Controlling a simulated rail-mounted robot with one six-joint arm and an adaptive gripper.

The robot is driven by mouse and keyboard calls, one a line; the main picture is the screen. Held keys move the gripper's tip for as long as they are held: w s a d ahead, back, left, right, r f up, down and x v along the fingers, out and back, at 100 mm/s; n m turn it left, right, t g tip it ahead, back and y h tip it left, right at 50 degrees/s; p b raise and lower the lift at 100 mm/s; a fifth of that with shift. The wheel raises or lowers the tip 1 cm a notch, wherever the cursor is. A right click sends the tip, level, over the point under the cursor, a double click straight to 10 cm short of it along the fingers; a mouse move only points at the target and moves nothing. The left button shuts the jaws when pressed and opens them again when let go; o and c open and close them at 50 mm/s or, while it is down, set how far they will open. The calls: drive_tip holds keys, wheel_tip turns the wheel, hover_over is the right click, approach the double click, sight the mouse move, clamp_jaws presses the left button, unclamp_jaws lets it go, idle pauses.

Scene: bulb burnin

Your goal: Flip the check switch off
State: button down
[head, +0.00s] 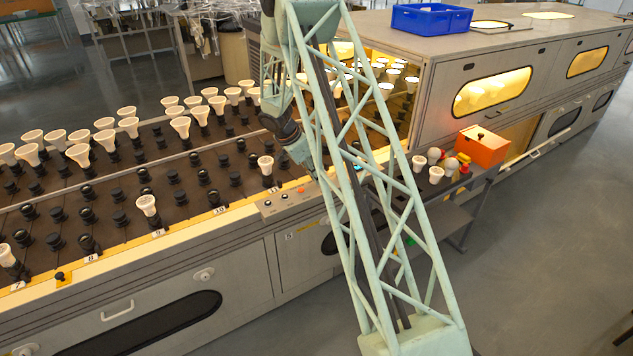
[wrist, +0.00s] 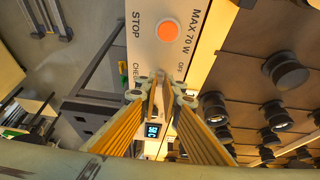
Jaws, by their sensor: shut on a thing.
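In the wrist view, a pale control panel (wrist: 165,55) carries an orange-red button (wrist: 168,31) and the printed words STOP, MAX 70 W, CHECK and OFF. My gripper (wrist: 161,85) has its fingertips close together on the panel between the CHECK and OFF labels. It is shut on the check switch, which the fingertips mostly hide, so its exact position cannot be told. In the head view, the panel's orange button (head: 301,190) shows beside the conveyor, and my lattice arm hides the fingertips.
A small lit display (wrist: 152,130) sits below the fingers. Dark sockets (wrist: 286,70) line the rack on the right. In the head view, white bulbs (head: 147,205) stand in sockets, an orange box (head: 482,147) is on the side shelf, and a blue bin (head: 431,18) tops the oven.

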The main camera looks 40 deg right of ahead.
drive_tip(key=shift+w+a+f+h+b, duration=0.15)
drive_tip(key=shift+a+h+b, duration=0.1)
drive_tip(key=shift+h+b, duration=0.4)
drive_tip(key=shift+s+a+f+h+b, duration=0.1)
drive_tip(key=shift+a+f+h+b, duration=0.1)
drive_tip(key=shift+h+b, duration=0.4)
drive_tip(key=c, duration=2.8)
unclamp_jaws()
drive_tip(key=shift+a+r, duration=0.1)
drive_tip(key=shift+r, duration=0.1)
drive_tip(key=v, duration=1.1)
drive_tip(key=shift+w+a+r, duration=0.2)
drive_tip(key=shift+r, duration=0.05)
drive_tip(key=shift+r, duration=0.1)
